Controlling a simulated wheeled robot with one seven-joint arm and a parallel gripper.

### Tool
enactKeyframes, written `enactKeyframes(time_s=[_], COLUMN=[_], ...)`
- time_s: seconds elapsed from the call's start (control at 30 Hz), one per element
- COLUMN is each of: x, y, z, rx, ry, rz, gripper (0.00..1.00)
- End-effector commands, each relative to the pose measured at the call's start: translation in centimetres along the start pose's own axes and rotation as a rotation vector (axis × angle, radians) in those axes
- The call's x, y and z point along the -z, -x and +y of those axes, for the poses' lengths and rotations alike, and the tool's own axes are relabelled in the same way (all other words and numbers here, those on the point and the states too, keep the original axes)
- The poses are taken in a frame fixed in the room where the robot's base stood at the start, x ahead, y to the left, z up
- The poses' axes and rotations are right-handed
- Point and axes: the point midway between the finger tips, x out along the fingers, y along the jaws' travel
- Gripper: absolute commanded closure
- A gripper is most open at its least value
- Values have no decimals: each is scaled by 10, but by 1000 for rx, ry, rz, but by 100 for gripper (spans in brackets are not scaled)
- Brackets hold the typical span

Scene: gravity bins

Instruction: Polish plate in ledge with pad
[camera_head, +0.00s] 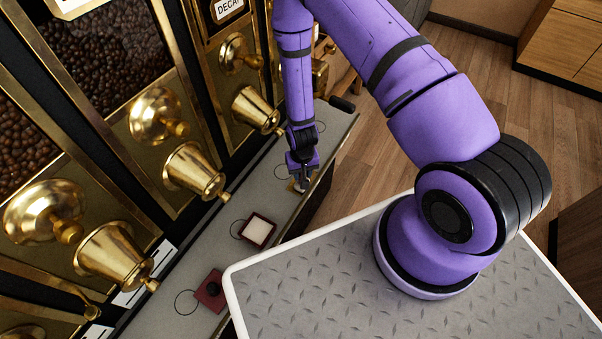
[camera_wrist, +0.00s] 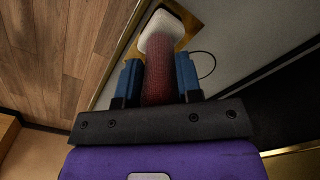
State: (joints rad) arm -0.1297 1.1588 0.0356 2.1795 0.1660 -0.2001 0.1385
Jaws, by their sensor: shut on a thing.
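My gripper (camera_head: 302,176) reaches down to the far part of the grey ledge (camera_head: 203,253). In the wrist view its two blue fingers (camera_wrist: 159,78) are shut on the dark red, textured handle of the pad (camera_wrist: 160,30). The pad's whitish head lies over a square brass plate (camera_wrist: 191,22) set in the ledge, and covers much of it. I cannot tell whether the pad touches the plate. In the head view only a little of the brass plate (camera_head: 292,187) shows beside the gripper.
A dark red tray with a cream filling (camera_head: 257,230) and a dark red block with a black knob (camera_head: 211,290) stand nearer on the ledge. Brass spouts (camera_head: 196,170) of the bean bins overhang its left side. A wooden floor (camera_head: 375,150) lies beyond its right edge.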

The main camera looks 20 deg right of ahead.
Motion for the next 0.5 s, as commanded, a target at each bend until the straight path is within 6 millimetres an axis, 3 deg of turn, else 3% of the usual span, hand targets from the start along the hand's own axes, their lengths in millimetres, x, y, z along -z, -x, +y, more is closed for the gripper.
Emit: enactKeyframes(time_s=[0.5], x=[-12], y=[-2], z=[-12], rx=[0], ry=[2], rz=[-1], gripper=[100])
